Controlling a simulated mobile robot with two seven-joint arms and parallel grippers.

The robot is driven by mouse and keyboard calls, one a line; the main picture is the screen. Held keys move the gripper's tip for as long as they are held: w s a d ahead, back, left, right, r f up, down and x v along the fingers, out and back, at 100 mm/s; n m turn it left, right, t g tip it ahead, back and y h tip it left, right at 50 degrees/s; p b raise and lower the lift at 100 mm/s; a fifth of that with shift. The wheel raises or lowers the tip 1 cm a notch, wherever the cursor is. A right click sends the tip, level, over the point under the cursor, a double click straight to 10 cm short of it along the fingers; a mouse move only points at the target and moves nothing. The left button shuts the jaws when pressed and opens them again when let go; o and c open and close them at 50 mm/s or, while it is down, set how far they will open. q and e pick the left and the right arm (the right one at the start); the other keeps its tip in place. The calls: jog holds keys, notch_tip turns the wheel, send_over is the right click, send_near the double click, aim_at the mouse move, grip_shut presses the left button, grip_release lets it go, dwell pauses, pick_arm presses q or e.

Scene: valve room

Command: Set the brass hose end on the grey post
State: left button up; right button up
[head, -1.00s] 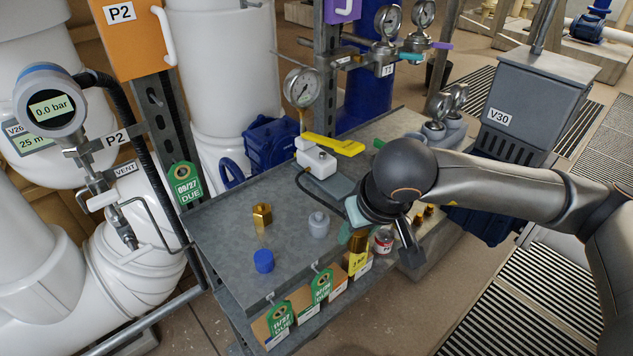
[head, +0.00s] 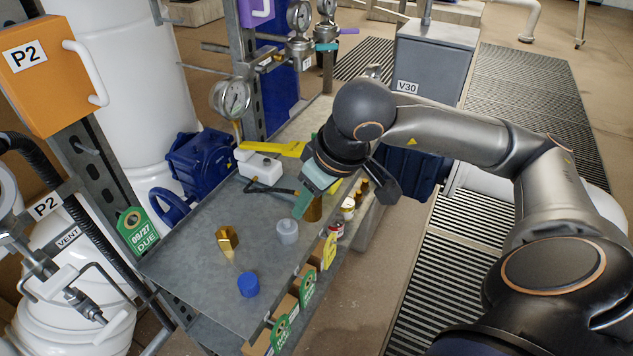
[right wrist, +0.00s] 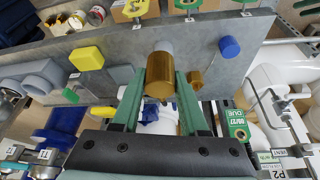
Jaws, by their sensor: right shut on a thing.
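My right gripper (head: 309,205) is shut on a brass hose end (head: 314,210), a smooth cylinder. In the right wrist view the hose end (right wrist: 159,80) sits between the two green fingers (right wrist: 160,95). The grey post (head: 287,232), a short stub with a rounded top, stands on the metal shelf top. In the head view it is just left of and below the held hose end, with a small gap. In the right wrist view a grey part (right wrist: 163,46) shows partly hidden behind the hose end. My left gripper is not in view.
A brass hex fitting (head: 227,238) and a blue cap (head: 248,284) stand on the shelf top (head: 190,265), left of the post. A white valve block with a yellow lever (head: 285,149) lies behind. Green tags (head: 307,288) hang at the front edge.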

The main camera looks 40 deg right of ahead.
jog(key=shift+s+d+r, duration=0.35)
jog(key=shift+d+r, duration=0.15)
jog(key=shift+w+a+f+p, duration=0.1)
jog(key=shift+w+a+p, duration=0.2)
jog(key=shift+w, duration=0.25)
jog(key=w, duration=0.1)
jog(key=w+a+f+p, duration=0.1)
jog(key=w, duration=0.1)
jog(key=w+a+f, duration=0.1)
jog(key=w, duration=0.1)
jog(key=shift+w, duration=0.1)
jog(key=shift+w+f+b, duration=0.1)
jog(key=shift+f+b, duration=0.6)
jog(key=shift+f, duration=0.45)
jog(key=shift+f+b, duration=0.2)
jog(key=shift+b, duration=0.25)
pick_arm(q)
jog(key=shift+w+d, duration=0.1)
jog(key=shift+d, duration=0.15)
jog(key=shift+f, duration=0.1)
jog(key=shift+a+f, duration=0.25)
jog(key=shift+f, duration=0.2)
